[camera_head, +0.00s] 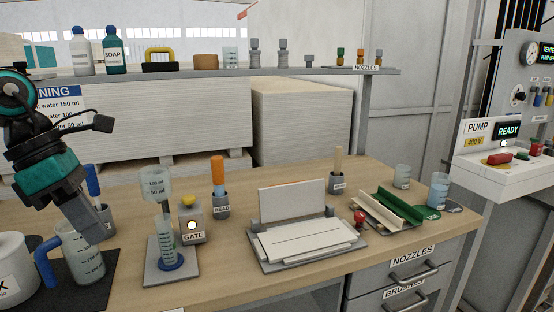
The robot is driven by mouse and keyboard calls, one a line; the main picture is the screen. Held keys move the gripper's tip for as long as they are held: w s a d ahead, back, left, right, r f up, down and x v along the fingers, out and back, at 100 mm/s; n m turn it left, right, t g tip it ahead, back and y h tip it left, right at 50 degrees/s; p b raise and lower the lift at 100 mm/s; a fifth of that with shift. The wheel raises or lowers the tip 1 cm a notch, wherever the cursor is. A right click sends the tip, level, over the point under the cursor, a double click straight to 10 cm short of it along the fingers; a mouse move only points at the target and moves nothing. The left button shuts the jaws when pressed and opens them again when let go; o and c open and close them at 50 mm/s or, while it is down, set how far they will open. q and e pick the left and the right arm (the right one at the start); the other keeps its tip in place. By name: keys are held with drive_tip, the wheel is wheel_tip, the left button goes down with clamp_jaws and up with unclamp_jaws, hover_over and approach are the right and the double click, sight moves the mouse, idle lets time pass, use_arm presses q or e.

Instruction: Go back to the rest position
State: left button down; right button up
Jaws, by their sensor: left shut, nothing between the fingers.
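My left gripper (88,226) hangs at the left of the head view, on a black and teal arm. Its jaws are shut and empty. The fingertips appear just above or behind the rim of a clear jug with a blue handle (86,262); I cannot tell whether they touch it. The jug stands upright on a dark mat (75,292). Part of a grey cup with a blue-handled tool (104,217) is hidden behind the gripper. My right gripper is not in view.
A measuring cylinder (166,240) stands below a funnel cup (156,184), beside the GATE box (192,220). A plate fixture (300,240) and a green channel (398,207) sit further right. A shelf (220,76) with bottles and nozzles runs behind. Wood between the fixtures is bare.

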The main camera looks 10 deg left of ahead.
use_arm(q)
wheel_tip(320, 180, down, 21)
drive_tip(key=w+d+n+t+h+p, duration=0.1)
drive_tip(key=n+t+h, duration=0.1)
drive_tip(key=n+t, duration=0.8)
drive_tip(key=w+d+n+t+h+p, duration=0.15)
drive_tip(key=n+t, duration=0.25)
drive_tip(key=n, duration=1.3)
drive_tip(key=s+d+f+n+g+y, duration=0.2)
drive_tip(key=s+d+f+n, duration=0.3)
drive_tip(key=f+n, duration=0.3)
drive_tip(key=s+d+f+n+g+y, duration=0.2)
drive_tip(key=s+d+f+n+y, duration=0.1)
drive_tip(key=s+d+f+n, duration=0.2)
wheel_tip(320, 180, down, 3)
drive_tip(key=d+n, duration=0.2)
drive_tip(key=n, duration=0.1)
drive_tip(key=shift+d+n, duration=0.3)
drive_tip(key=shift+n, duration=0.1)
drive_tip(key=shift+y, duration=0.25)
